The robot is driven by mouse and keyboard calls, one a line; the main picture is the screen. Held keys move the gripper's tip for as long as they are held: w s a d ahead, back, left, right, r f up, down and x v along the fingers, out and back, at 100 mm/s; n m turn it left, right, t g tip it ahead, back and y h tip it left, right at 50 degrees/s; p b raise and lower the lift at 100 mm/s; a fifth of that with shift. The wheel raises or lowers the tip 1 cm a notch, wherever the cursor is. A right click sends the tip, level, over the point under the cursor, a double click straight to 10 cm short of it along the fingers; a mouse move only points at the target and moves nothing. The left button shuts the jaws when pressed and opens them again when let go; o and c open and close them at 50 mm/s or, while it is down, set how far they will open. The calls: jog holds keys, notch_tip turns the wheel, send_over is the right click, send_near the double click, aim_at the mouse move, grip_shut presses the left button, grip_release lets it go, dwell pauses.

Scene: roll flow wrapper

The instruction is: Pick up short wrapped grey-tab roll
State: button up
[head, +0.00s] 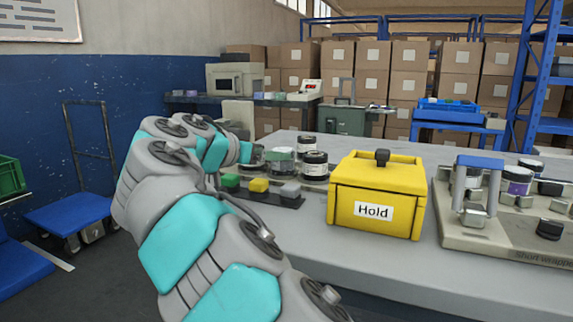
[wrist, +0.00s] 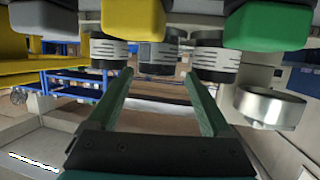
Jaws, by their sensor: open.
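In the wrist view my gripper (wrist: 158,78) is open, its two dark green fingers apart with nothing between them. Several short black rolls with white labels stand beyond the fingertips: a left one (wrist: 110,50), a middle one (wrist: 158,57) and a right one (wrist: 215,57). In the head view, a front roll (head: 315,165) and a back roll (head: 307,146) stand on the table left of the yellow box. I cannot tell which roll has the grey tab. My arm hides much of the gripper in the head view.
Green (head: 230,181), yellow (head: 258,186) and grey (head: 290,190) blocks sit on a dark strip before the rolls. A yellow "Hold" box (head: 375,195) stands right of them. A grey board (head: 475,238) with a blue-topped press (head: 478,165) and more rolls is farther right.

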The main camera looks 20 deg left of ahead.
aim_at(285, 149)
jog(key=x, duration=0.6)
jog(key=shift+s+d+f, duration=0.1)
jog(key=shift+s+d, duration=0.05)
jog(key=shift+d, duration=0.05)
grip_shut()
dwell(0.5)
jog(key=shift+a+r+p, duration=0.1)
jog(key=shift+r+p, duration=0.2)
jog(key=shift+r, duration=0.6)
notch_tip(285, 149, up, 16)
jog(key=p, duration=0.8)
